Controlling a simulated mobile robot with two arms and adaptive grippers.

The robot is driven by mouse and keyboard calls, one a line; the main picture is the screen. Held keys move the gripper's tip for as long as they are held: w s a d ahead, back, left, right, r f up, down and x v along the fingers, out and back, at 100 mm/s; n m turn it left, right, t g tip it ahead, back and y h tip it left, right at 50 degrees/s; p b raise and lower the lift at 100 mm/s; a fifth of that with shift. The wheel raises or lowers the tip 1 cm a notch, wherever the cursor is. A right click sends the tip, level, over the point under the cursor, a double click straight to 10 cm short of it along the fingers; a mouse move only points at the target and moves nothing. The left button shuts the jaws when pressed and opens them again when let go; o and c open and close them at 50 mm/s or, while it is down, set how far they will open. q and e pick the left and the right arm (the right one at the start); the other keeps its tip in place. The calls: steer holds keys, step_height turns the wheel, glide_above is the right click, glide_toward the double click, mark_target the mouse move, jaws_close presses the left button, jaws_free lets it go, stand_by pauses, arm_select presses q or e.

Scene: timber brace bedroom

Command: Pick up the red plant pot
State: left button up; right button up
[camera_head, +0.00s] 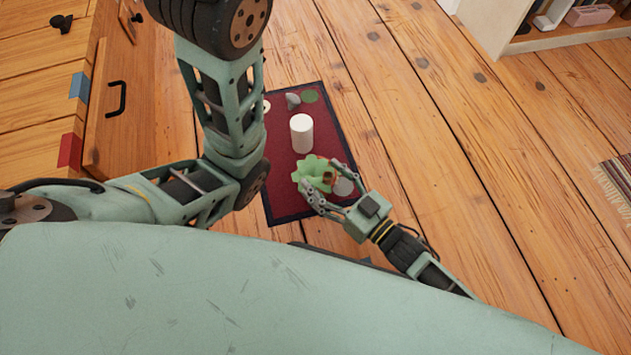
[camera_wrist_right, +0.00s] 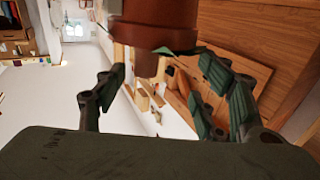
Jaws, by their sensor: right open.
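The red plant pot shows as a small reddish-brown patch (camera_head: 329,178) beside green leaves (camera_head: 312,174) in the head view. In the right wrist view the terracotta pot (camera_wrist_right: 160,14) fills the top middle, with a green leaf tip below its rim. My right gripper (camera_head: 321,174) is open, its fingers on either side of the pot and leaves in the head view. In the right wrist view its fingers (camera_wrist_right: 163,72) are spread wide, with the pot ahead between them; I cannot tell whether they touch it. My left arm crosses the left side, but its gripper is out of sight.
A dark red mat (camera_head: 331,130) with a dark border lies on the plank floor. A white cylinder (camera_head: 302,133) stands near the plant, with small grey and green items beyond. Wooden drawers (camera_head: 40,90) stand left, a shelf (camera_head: 570,32) upper right. Floor on the right is mostly clear.

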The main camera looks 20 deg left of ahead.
mark_target(318, 175)
steer(key=a+b, duration=0.1)
steer(key=w+a, duration=0.1)
steer(key=a+f+b, duration=0.1)
steer(key=shift+w+b, duration=0.25)
steer(key=shift+b, duration=0.05)
steer(key=shift+w+a+r, duration=0.15)
steer(key=shift+w+a, duration=0.05)
steer(key=shift+a, duration=0.15)
steer(key=shift+r, duration=0.1)
steer(key=shift+c, duration=0.4)
jaws_close()
